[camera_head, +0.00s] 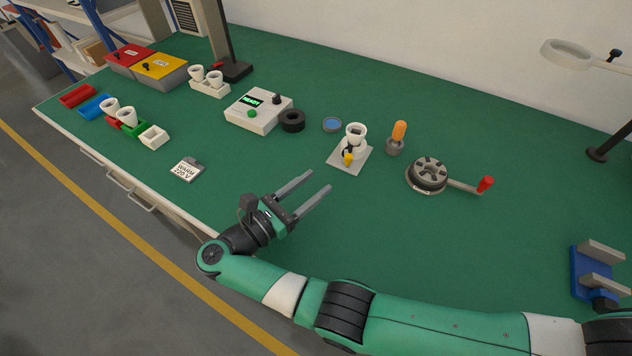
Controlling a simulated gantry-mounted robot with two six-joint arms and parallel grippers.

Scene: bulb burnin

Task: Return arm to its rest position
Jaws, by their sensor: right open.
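My right arm (430,325) is green with white and black bands and reaches in from the lower right along the table's front edge. Its gripper (318,183) is open and empty, with two grey parallel fingers pointing up and right above the bare green mat. It touches nothing that I can see. At the right edge, blue and grey parts (598,270) show; I cannot tell whether they are another gripper of mine or a fixture. My left arm does not clearly show.
Near the gripper are a label card (187,169), a bulb on a socket plate (352,145) and a crank wheel (428,175). Behind stand a control box reading READY (258,112) and a black ring (292,121). Bins and cups fill the left.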

